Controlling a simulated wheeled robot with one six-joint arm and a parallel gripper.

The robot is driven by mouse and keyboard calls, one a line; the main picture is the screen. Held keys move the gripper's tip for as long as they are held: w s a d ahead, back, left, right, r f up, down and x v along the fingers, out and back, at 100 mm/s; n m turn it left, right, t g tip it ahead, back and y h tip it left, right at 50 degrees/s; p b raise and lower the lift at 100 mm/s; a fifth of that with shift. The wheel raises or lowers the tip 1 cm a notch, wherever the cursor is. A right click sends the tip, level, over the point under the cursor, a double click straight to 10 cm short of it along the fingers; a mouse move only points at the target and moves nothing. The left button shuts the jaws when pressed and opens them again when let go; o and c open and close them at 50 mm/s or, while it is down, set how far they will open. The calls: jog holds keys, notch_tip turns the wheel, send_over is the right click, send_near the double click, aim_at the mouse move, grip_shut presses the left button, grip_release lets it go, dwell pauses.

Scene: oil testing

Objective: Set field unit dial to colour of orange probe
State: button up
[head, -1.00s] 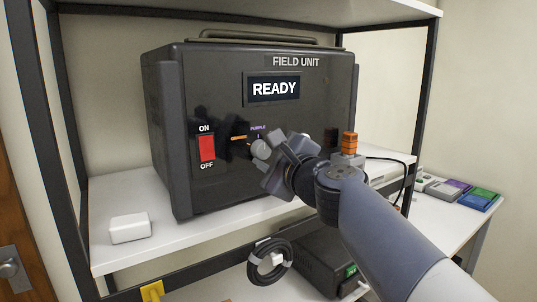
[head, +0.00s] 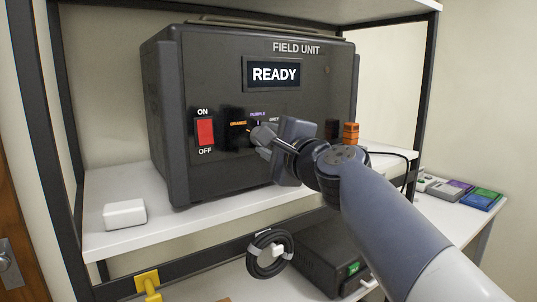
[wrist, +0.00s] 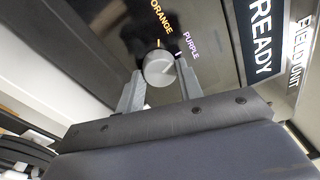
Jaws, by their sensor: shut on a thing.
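The black field unit (head: 300,100) stands on the shelf, its screen (head: 274,74) reading READY. Its grey round dial (head: 259,134) sits below the screen, under the labels ORANGE, PURPLE and GREY. My gripper (wrist: 159,78) is shut on the dial (wrist: 158,69), one finger on each side, as the wrist view shows. There the ORANGE label and its tick lie above the dial and PURPLE lies to its upper right. I cannot tell surely which mark the dial points to. An orange ribbed piece (head: 351,133), perhaps the orange probe, stands behind my wrist with a dark one beside it.
A red ON/OFF switch (head: 205,132) is left of the dial. A white box (head: 125,214) lies at the shelf's left front. A coiled black cable (head: 268,254) hangs below the shelf. Coloured boxes (head: 480,199) lie at the right.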

jog(key=n+b, duration=0.8)
jog(key=shift+f+y, duration=0.2)
jog(key=shift+y, duration=0.2)
jog(key=shift+r+n+b, duration=0.1)
jog(key=shift+n+b, duration=0.2)
jog(key=o, duration=1)
jog(key=shift+s+d, duration=0.1)
jog(key=shift+d, duration=0.05)
jog(key=b+v, duration=0.2)
jog(key=v, duration=0.8)
jog(key=shift+s, duration=0.25)
jog(key=shift+w, duration=0.1)
